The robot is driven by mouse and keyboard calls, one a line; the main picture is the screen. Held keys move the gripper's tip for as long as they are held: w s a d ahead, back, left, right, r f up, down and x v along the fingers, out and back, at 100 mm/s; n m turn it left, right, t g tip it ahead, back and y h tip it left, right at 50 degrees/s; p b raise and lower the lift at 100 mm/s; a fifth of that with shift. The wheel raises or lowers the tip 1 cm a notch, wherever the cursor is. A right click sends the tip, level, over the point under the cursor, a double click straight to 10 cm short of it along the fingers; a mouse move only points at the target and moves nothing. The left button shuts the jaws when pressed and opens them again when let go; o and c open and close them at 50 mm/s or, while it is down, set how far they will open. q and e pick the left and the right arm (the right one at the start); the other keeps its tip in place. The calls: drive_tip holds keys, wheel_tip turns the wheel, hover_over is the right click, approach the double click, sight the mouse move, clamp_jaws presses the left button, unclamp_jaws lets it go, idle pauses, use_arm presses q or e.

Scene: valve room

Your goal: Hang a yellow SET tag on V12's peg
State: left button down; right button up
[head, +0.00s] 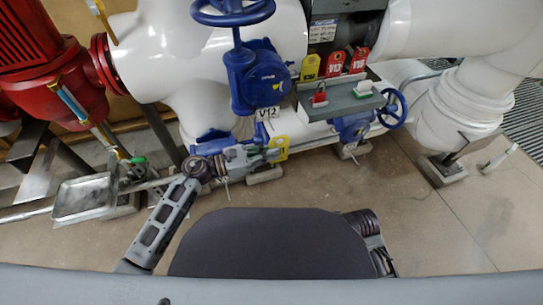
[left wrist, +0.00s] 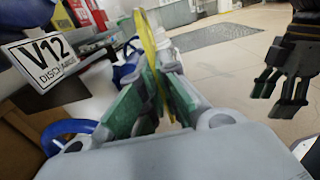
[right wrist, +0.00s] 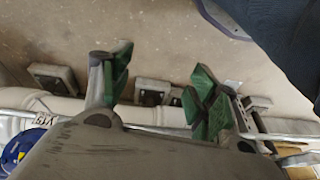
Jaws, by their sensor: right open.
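My left gripper (head: 264,154) is shut on a yellow tag (head: 279,148), held just below the V12 label (head: 266,113). In the left wrist view the tag (left wrist: 147,45) stands nearly edge-on between the green pads. The V12 label (left wrist: 45,60) is at upper left there, apart from the tag. The blue V12 valve (head: 258,78) with its handwheel (head: 233,12) is above the gripper. I cannot make out its peg. My right gripper (right wrist: 160,72) is open and empty; it also shows in the left wrist view (left wrist: 283,85).
Another yellow tag (head: 310,67) and red tags (head: 335,64) hang behind a grey shelf (head: 343,101). A red padlock (head: 320,98) is on the shelf. A second blue handwheel (head: 392,109) is right of it. White pipes surround the valves. The floor at right (head: 430,220) is clear.

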use_arm(q)
drive_tip(key=shift+w+a+f+b, duration=0.1)
drive_tip(key=shift+w+a+b, duration=0.1)
drive_tip(key=shift+w, duration=0.4)
drive_tip(key=shift+w+a+f+b, duration=0.1)
drive_tip(key=shift+w+a, duration=0.1)
drive_tip(key=shift+w, duration=0.4)
use_arm(e)
drive_tip(key=shift+r, duration=0.55)
use_arm(q)
drive_tip(key=shift+w, duration=0.1)
use_arm(e)
drive_tip(key=shift+a+f, duration=0.1)
drive_tip(key=shift+f, duration=0.05)
use_arm(q)
drive_tip(key=shift+w+a+b, duration=0.15)
drive_tip(key=shift+w+b, duration=0.05)
drive_tip(key=shift+b, duration=0.15)
use_arm(e)
drive_tip(key=shift+s+f, duration=0.1)
drive_tip(key=shift+f, duration=0.4)
drive_tip(key=shift+r, duration=0.25)
drive_tip(key=shift+f, duration=0.35)
